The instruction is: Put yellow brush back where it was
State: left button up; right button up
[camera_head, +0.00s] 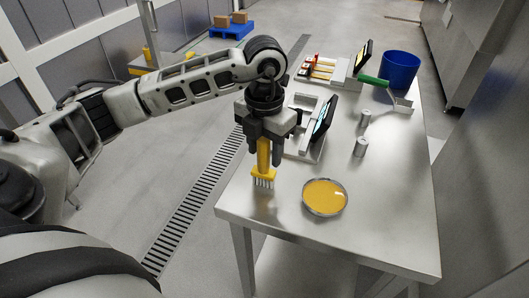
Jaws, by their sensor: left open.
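The yellow brush (264,172) stands upright with its pale bristles down, near the left edge of the steel table (280,220). Its bristles look to be at the table top, but I cannot tell for sure that they touch it. My left gripper (264,150) comes from above, with its dark fingers on either side of the brush handle. The jaws are open around the handle, and the gripper hides its upper end. My right gripper is out of view.
A round dish of yellow liquid (325,196) sits right of the brush. Behind are a scale with a tilted display (322,118), two small metal weights (361,147), a green-handled tool (373,81), a blue bucket (400,69) and a tray of small items (319,68). The front right table top is clear.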

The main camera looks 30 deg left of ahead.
pick_arm(q)
notch_tip(320, 180, up, 10)
jog(key=shift+r, duration=0.25)
dwell(0.6)
